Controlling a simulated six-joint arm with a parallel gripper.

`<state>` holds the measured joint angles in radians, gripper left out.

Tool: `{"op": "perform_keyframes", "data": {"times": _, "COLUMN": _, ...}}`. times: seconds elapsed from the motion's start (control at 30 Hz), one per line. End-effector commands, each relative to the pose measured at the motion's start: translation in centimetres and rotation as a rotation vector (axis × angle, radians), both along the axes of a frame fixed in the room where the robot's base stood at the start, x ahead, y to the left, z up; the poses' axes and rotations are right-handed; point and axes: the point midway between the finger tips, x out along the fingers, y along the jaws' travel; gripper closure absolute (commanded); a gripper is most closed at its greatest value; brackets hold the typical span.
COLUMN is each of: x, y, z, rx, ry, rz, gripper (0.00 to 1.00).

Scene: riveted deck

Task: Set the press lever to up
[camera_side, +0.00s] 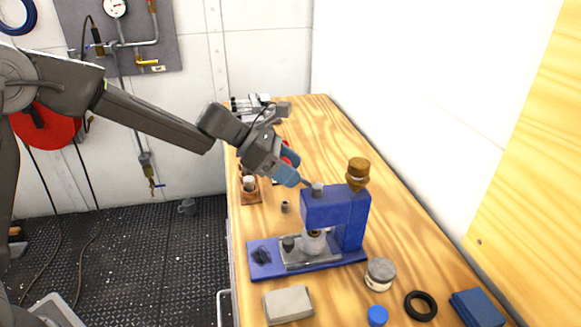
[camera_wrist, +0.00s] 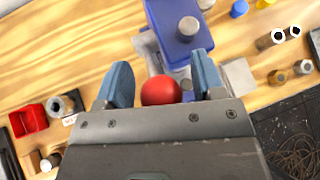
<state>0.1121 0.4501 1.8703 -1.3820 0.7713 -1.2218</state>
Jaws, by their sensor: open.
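The blue press (camera_side: 338,208) stands on its long blue base on the wooden bench in the side view. Its blue top with a grey round cap also shows in the wrist view (camera_wrist: 168,22). A red ball knob (camera_wrist: 160,91), seemingly the end of the press lever, lies between my fingers in the wrist view. My gripper (camera_side: 293,168) is open, up and left of the press head; its blue fingers also show in the wrist view (camera_wrist: 161,66), one each side of the knob with gaps. Most of the lever is hidden, so its angle is unclear.
A brown cone-shaped piece (camera_side: 358,173) shows at the press's back right. A grey block (camera_side: 288,303), a lidded jar (camera_side: 380,273), a blue cap (camera_side: 377,316), a black ring (camera_side: 420,305) and a blue block (camera_side: 477,308) lie in front. A red bin (camera_wrist: 28,119) is left in the wrist view.

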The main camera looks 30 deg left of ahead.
Motion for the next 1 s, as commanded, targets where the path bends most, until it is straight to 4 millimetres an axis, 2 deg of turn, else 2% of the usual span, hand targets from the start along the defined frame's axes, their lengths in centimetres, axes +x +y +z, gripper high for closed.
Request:
{"op": "perform_keyframes", "data": {"times": 0.17, "x": -0.8, "y": 1.8, "z": 1.5, "rx": -0.001, "ry": -0.003, "rz": 0.004, "gripper": 0.38}}
{"op": "perform_keyframes", "data": {"times": 0.4, "x": -2.7, "y": 5.8, "z": 4.7, "rx": 0.0, "ry": -0.004, "rz": 0.005, "gripper": 0.38}}
{"op": "perform_keyframes", "data": {"times": 0.6, "x": -4.1, "y": 8.5, "z": 6.8, "rx": 0.001, "ry": -0.004, "rz": 0.004, "gripper": 0.38}}
{"op": "perform_keyframes", "data": {"times": 0.8, "x": -4.7, "y": 9.7, "z": 7.9, "rx": -0.001, "ry": -0.003, "rz": 0.001, "gripper": 0.38}}
{"op": "perform_keyframes", "data": {"times": 1.0, "x": -4.8, "y": 9.9, "z": 8.0, "rx": 0.0, "ry": -0.001, "rz": 0.0, "gripper": 0.38}}
